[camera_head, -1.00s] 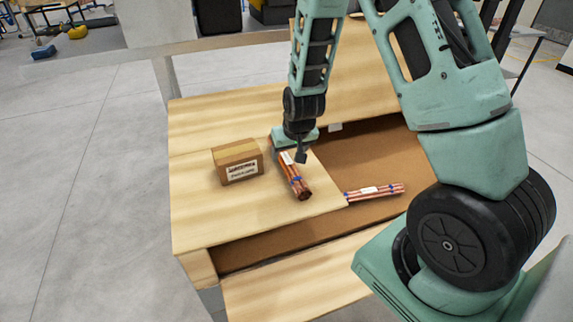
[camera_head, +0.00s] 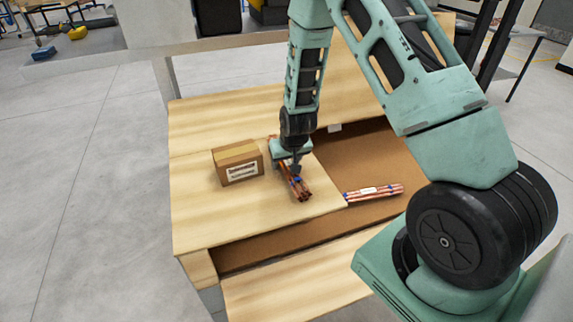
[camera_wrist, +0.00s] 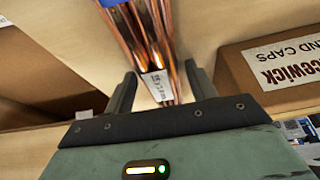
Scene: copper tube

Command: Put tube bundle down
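A copper tube bundle with blue bands (camera_head: 301,190) lies on the light wooden tabletop (camera_head: 215,215), right of a cardboard box. My gripper (camera_head: 292,168) is low over its far part and hides some of it. In the wrist view the bundle (camera_wrist: 155,35), with a white label, runs between the two dark fingers (camera_wrist: 160,88). Gaps show between the fingers and the tubes, so the gripper looks open around the bundle. A second copper tube bundle (camera_head: 373,192) lies in the brown recess to the right.
The cardboard box (camera_head: 237,163) stands close to the left of my gripper; it also shows at the right of the wrist view (camera_wrist: 275,75). The brown recessed area (camera_head: 375,155) is right of the wooden panel. The tabletop's front left is clear.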

